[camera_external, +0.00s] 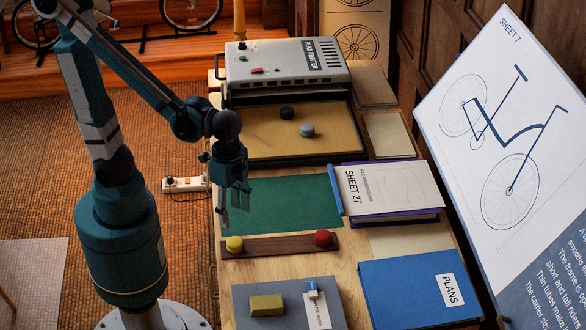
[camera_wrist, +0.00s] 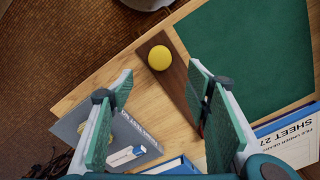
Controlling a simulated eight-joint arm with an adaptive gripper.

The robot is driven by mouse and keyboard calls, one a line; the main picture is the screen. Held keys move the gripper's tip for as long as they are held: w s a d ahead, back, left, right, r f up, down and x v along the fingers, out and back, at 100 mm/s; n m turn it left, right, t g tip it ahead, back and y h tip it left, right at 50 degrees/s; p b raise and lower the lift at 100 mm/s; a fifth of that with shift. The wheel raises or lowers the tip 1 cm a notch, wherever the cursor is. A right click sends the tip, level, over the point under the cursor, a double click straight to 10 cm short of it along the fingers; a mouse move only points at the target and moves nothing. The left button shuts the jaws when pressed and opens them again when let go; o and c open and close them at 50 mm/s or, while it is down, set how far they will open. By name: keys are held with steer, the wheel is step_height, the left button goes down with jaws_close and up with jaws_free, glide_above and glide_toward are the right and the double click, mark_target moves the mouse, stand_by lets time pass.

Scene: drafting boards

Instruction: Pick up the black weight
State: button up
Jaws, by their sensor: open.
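The black weight (camera_external: 287,113) is a small dark round piece on the tan bed (camera_external: 262,140) in front of the plan printer. A similar grey weight (camera_external: 307,130) sits just to its right and nearer the camera. My gripper (camera_external: 233,200) hangs above the left part of the table, over the green mat's left edge, apart from both weights. In the wrist view my gripper (camera_wrist: 163,80) shows its two green-padded fingers spread wide with nothing between them. Neither weight shows in the wrist view.
The plan printer (camera_external: 285,62) stands behind the bed. The green mat (camera_external: 290,202) is bare. A dark wooden strip (camera_external: 275,246) carries a yellow ball (camera_external: 235,244) and a red ball (camera_external: 322,238). The Sheet 27 stack (camera_external: 390,187) and blue Plans folder (camera_external: 415,288) lie right.

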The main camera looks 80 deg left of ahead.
steer(key=shift+w, duration=0.1)
steer(key=w+a+r+m+p, duration=0.2)
steer(key=w+a+m+p, duration=0.1)
steer(key=w+a, duration=0.85)
steer(key=w+a+r+m+p, duration=0.2)
steer(key=w+a+p, duration=0.1)
steer(key=w+a, duration=0.9)
steer(key=a+f+m+p, duration=0.1)
steer(key=a, duration=1.2)
steer(key=a+f+m+p, duration=0.1)
steer(key=a+m+p, duration=0.1)
steer(key=a, duration=1)
steer(key=a+f+m+p, duration=0.1)
steer(key=a+m+p, duration=0.1)
steer(key=a, duration=1.1)
steer(key=shift+a+f, duration=0.2)
steer(key=shift+a, duration=0.15)
steer(key=shift+s+a+f+m, duration=0.1)
steer(key=shift+s+a+m, duration=0.2)
steer(key=shift+a, duration=0.3)
